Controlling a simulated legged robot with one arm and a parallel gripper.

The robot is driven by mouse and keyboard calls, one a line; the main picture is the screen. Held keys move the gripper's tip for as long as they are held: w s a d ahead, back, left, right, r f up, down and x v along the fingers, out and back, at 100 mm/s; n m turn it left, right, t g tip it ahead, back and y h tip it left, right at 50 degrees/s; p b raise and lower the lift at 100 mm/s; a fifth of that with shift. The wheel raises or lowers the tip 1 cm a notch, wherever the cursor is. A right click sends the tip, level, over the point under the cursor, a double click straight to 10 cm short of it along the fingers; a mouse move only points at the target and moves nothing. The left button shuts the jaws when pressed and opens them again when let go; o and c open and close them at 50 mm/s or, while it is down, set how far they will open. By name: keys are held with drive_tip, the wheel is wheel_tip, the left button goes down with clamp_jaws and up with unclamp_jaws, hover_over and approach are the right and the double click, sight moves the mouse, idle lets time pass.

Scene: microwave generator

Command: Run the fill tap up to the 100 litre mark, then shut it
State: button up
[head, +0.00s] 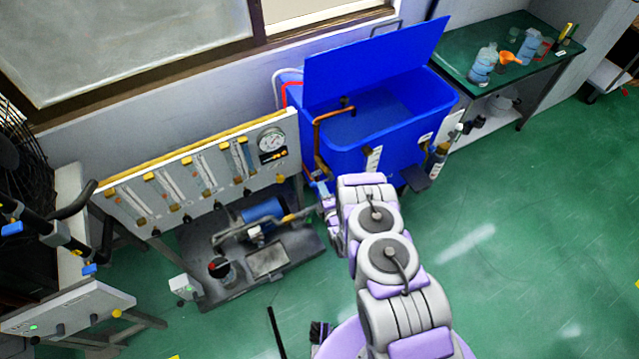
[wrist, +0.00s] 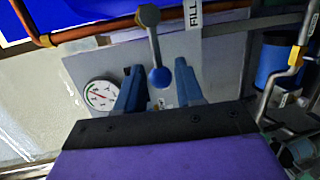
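The fill tap's lever (wrist: 153,40) shows in the wrist view as a grey bar with a blue ball end, beside a white FILL label (wrist: 193,14). My gripper (wrist: 160,88) is open, with one blue finger on each side of the ball and a visible gap at both sides. In the head view the blue tank (head: 405,150) stands with its lid up, and a copper pipe (head: 318,140) bends over its rim. My arm mostly hides the tap and gripper there.
A panel (head: 200,180) with several flow tubes and a round gauge (head: 271,140) stands left of the tank, above a blue motor (head: 262,212). A green-topped bench (head: 455,55) holding bottles is at the right. Green floor (head: 520,230) is clear at the right.

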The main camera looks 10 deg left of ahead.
drive_tip(key=a+p+v, duration=0.1)
drive_tip(key=v, duration=0.9)
drive_tip(key=shift+s+d+p, duration=0.15)
drive_tip(key=shift+s+p, duration=0.2)
drive_tip(key=shift+s, duration=0.05)
drive_tip(key=shift+a, duration=0.35)
